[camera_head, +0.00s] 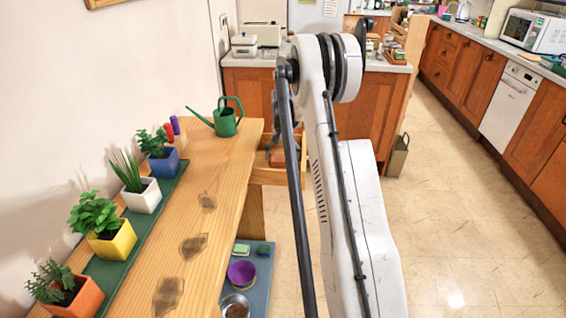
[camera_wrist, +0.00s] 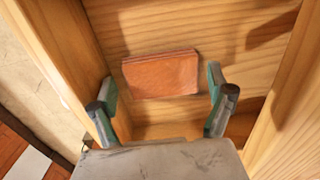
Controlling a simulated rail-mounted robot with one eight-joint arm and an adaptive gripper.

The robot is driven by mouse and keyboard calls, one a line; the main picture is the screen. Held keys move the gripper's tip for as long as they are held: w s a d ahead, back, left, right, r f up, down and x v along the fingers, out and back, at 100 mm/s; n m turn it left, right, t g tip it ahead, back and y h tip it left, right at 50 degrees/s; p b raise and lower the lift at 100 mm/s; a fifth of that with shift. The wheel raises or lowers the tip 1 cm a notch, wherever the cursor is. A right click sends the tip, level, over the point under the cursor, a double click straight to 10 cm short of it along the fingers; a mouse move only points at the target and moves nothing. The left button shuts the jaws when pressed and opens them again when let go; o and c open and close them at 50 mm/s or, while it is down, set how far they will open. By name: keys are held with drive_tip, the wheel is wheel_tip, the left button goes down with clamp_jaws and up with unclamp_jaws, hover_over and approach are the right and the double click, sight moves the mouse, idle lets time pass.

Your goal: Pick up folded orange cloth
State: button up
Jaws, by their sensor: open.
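The folded orange cloth (camera_wrist: 162,75) shows in the wrist view as a flat, neat rectangle, inside a wooden drawer or box-like space (camera_wrist: 225,30). My gripper (camera_wrist: 162,92) is open, with one finger on each side of the cloth's near part. The fingers look apart from the cloth, and its depth below the fingertips is hard to judge. In the head view a small orange-brown patch shows in an open wooden drawer (camera_head: 262,160) beside the table; it may be the cloth.
Wooden side walls (camera_wrist: 60,50) stand close on both sides of my gripper. On the table (camera_head: 215,180) are a green watering can (camera_head: 226,122) and several potted plants on a green runner. A purple bowl (camera_head: 242,271) sits on a lower shelf.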

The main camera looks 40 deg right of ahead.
sight(283, 159)
drive_tip(key=shift+f, duration=0.8)
drive_tip(key=c, duration=0.9)
drive_tip(key=shift+r, duration=0.15)
wheel_tip(283, 159, up, 10)
drive_tip(key=shift+f+p, duration=0.1)
drive_tip(key=shift+p, duration=0.2)
